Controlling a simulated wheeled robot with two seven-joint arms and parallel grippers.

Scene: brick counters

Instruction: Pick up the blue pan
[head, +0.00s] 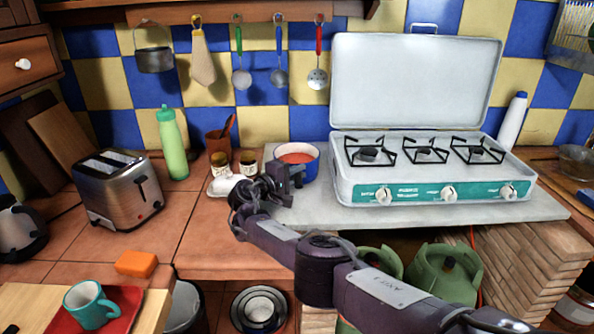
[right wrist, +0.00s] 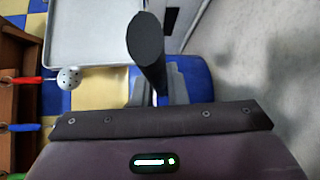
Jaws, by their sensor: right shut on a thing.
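The blue pan (head: 300,177) stands at the left end of the pale slab beside the stove. Its inside looks red-orange. My right gripper (head: 297,172) is at the pan's near left side, and the arm hides part of the pan and its handle. In the right wrist view a dark handle (right wrist: 147,42) sticks up between the fingers of my right gripper (right wrist: 157,90), which is shut on it. My left gripper is not in view.
A white camping stove (head: 430,185) with its lid raised stands right of the pan. Small jars (head: 248,163), a white dish (head: 221,188) and a green bottle (head: 172,145) stand to the left, with a toaster (head: 118,190) further left. Utensils hang on the wall behind.

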